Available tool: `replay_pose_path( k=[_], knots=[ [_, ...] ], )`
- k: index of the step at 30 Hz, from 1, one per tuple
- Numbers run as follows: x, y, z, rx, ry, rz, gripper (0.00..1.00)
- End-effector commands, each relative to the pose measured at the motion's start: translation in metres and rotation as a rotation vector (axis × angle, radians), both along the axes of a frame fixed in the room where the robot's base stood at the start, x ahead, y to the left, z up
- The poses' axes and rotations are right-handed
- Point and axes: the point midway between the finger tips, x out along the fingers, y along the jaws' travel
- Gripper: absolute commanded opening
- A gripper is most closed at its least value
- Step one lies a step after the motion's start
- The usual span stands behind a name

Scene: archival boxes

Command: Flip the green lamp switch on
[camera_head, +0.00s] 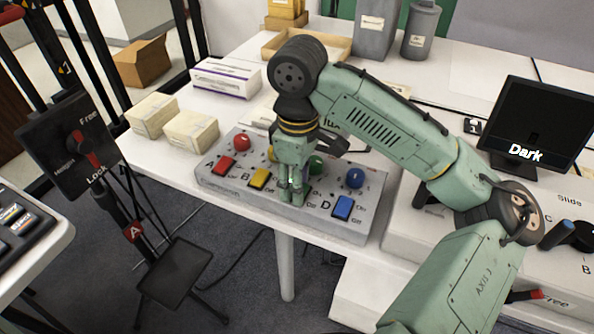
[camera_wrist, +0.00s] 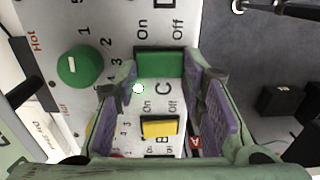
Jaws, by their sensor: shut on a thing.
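The green switch (camera_wrist: 160,62) lies on the white panel (camera_wrist: 110,20), with "On" printed to its left and "Off" to its right in the wrist view. My gripper (camera_wrist: 162,68) is closed on it, one finger at each end. In the head view my gripper (camera_head: 292,198) points down at the panel (camera_head: 330,225) and hides the green switch. A green knob (camera_wrist: 80,66) stands beside the switch; it also shows in the head view (camera_head: 316,164). A small bright dot (camera_wrist: 138,89) glows near the letter C.
A yellow switch (camera_head: 260,179), a red switch (camera_head: 223,165) and a blue switch (camera_head: 343,207) share the panel with red and blue knobs. Cream boxes (camera_head: 191,132) stand left of it. A black screen (camera_head: 540,125) reading "Dark" stands at the right.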

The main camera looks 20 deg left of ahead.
Motion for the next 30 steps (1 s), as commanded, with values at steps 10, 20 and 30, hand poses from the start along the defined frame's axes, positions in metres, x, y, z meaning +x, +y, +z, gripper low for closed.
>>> replay_pose_path(
  k=[10, 20, 30],
  knots=[
    [0.0015, -0.0003, -0.0002, 0.001, 0.052, 0.001, 0.09],
    [0.0015, -0.0003, 0.0000, 0.001, 0.051, 0.001, 0.50],
    [0.0015, -0.0002, -0.0001, 0.002, 0.051, 0.000, 0.57]
  ],
)
